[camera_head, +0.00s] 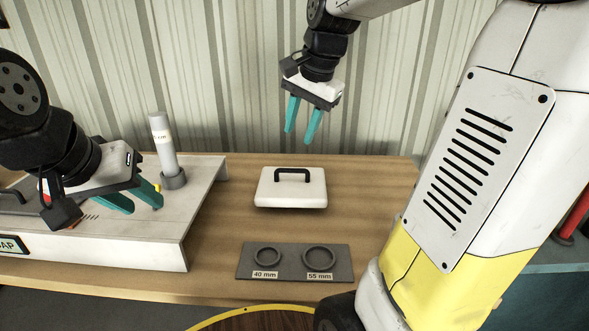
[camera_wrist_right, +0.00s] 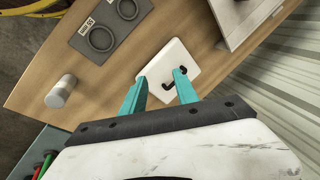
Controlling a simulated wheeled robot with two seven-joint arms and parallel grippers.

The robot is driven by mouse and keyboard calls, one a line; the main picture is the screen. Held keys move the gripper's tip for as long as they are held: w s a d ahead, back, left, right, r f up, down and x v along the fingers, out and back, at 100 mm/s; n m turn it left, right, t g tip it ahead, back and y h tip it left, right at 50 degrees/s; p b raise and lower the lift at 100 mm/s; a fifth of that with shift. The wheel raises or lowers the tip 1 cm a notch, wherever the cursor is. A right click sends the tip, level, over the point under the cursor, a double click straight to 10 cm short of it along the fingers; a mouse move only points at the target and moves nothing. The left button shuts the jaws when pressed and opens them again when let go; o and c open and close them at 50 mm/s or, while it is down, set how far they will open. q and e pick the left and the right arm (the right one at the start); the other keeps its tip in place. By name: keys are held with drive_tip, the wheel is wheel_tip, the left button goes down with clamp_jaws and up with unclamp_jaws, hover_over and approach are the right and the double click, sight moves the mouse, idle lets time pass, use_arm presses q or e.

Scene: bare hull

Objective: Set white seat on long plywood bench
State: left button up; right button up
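The white seat (camera_head: 291,194) looks like a flat white slab with a black bar handle on top. It lies level on the wooden top of the long plywood bench (camera_head: 225,222), near the middle in the head view. It also shows between and beyond the fingertips in the right wrist view (camera_wrist_right: 182,55). My right gripper (camera_head: 299,138) is open and empty, in the air above and behind the slab, fingers pointing down. My left gripper (camera_head: 147,209) appears open and empty over the pale platform at the left. Neither gripper touches the slab.
The pale platform (camera_head: 205,190) carries an upright grey cylinder (camera_head: 163,145) in a dark ring. A dark plate (camera_head: 294,262) with two rings, marked 40 mm and 55 mm, lies in front of the slab. Another cylinder (camera_wrist_right: 60,91) stands near the bench edge in the wrist view.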

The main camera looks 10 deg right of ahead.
drive_tip(key=s+a+f+n+t, duration=0.1)
drive_tip(key=s+n, duration=0.3)
drive_tip(key=s, duration=0.3)
drive_tip(key=s+a+f+n+t, duration=0.1)
drive_tip(key=s+f+n, duration=0.1)
drive_tip(key=s+n, duration=0.3)
drive_tip(key=s, duration=0.3)
drive_tip(key=shift+a+f+n+t+y, duration=0.2)
drive_tip(key=shift+a+n+t+y, duration=0.1)
drive_tip(key=shift+t, duration=0.1)
idle(2.6)
